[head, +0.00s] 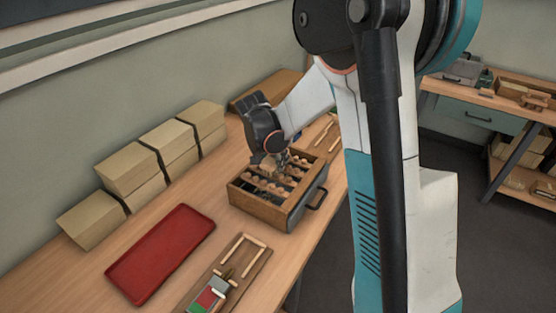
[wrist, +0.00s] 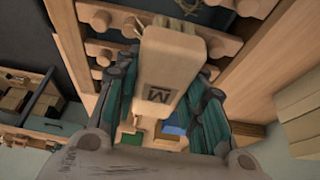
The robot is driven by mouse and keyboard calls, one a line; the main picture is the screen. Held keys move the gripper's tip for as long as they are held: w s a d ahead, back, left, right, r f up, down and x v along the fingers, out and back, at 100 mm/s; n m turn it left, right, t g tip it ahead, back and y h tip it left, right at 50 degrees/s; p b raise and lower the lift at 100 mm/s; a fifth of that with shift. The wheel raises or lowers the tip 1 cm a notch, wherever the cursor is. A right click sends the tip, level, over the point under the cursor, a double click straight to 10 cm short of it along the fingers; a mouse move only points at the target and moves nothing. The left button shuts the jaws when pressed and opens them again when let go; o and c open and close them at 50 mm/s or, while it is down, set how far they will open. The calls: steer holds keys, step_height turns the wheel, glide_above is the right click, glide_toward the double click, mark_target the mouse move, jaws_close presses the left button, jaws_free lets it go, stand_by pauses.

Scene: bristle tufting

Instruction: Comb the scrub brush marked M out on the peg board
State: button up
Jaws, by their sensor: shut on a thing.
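My gripper (wrist: 160,100) is shut on the scrub brush marked M (wrist: 168,62), a pale wooden block with a dark M on its face, in the wrist view. In the head view my gripper (head: 272,160) is low over the far part of an open wooden crate (head: 250,203) with dark slots and several rounded wooden pieces. I cannot tell whether the brush is clear of the crate. A wooden board (head: 260,262) with pale sticks or pegs lies nearer on the bench; I cannot tell if it is the peg board.
A red tray (head: 160,255) lies empty on the bench, left of the crate. Several tan boxes (head: 128,168) line the wall. The crate has a dark handle (head: 316,199) on its right side. Coloured patches (head: 208,299) sit on the near board.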

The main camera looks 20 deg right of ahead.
steer(key=shift+s+d+f, duration=0.2)
steer(key=shift+s+d, duration=0.05)
steer(key=shift+s, duration=0.2)
stand_by(0.9)
steer(key=shift+s+d+r, duration=0.1)
steer(key=shift+s+d, duration=0.45)
steer(key=shift+s, duration=0.25)
steer(key=shift+s+d, duration=0.55)
steer(key=shift+s, duration=0.2)
steer(key=shift+w+a+b, duration=0.2)
steer(key=shift+w+a, duration=0.35)
steer(key=shift+w, duration=0.25)
steer(key=shift+w+a+b, duration=0.2)
steer(key=shift+w+a, duration=0.35)
steer(key=shift+w, duration=0.25)
steer(key=w+a+r+p, duration=0.2)
steer(key=w+r+p, duration=0.1)
steer(key=r, duration=0.3)
steer(key=shift+w+a+p, duration=0.15)
steer(key=shift+w+p, duration=0.1)
steer(key=shift+p, duration=0.25)
